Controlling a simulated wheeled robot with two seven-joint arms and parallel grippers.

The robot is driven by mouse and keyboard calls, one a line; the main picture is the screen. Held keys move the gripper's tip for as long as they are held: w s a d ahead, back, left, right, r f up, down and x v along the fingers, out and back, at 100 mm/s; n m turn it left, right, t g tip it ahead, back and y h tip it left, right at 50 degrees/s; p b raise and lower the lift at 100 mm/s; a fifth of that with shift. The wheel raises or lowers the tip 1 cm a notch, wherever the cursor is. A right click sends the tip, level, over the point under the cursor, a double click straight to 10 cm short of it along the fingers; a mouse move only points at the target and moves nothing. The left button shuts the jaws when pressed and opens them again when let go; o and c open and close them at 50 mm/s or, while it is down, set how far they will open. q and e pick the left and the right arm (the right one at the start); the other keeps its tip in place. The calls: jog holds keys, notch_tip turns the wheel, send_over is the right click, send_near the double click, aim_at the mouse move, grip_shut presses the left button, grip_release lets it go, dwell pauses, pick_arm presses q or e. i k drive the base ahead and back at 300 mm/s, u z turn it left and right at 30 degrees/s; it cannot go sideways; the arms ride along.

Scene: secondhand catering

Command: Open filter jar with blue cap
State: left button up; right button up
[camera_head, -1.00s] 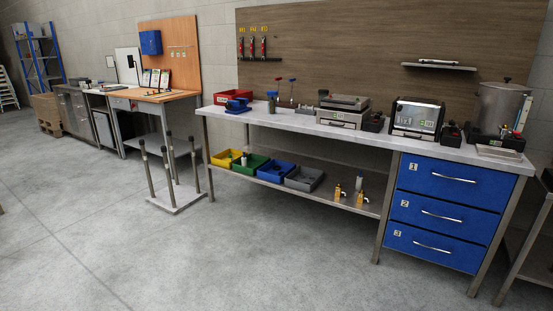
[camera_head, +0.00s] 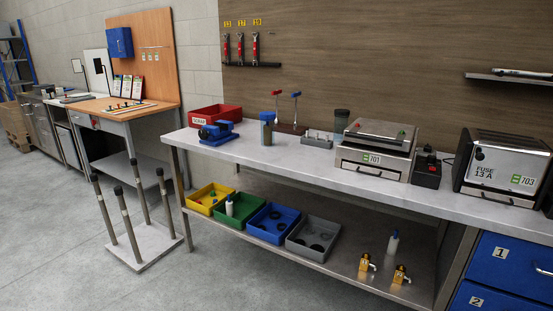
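A jar with a blue cap (camera_head: 267,128) stands upright on the long white-topped bench (camera_head: 245,152). It is just right of a blue vise-like tool (camera_head: 218,133). Its cap looks seated on its body, but it is too small to tell for certain. A second jar (camera_head: 341,121) with a dark cap stands further right, partly hidden behind the grey machine labelled 701. Neither of my grippers shows in the head view.
A red bin (camera_head: 216,114), a stand with red and blue handles (camera_head: 288,115), a small grey tray (camera_head: 317,139) and the 701 machine (camera_head: 374,160) share the bench. Colored bins stand on the lower shelf. A stand with upright posts (camera_head: 148,247) is left. The front floor is clear.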

aim_at(267, 126)
jog(key=u, duration=0.05)
jog(key=i, duration=2.1)
jog(key=u, duration=0.05)
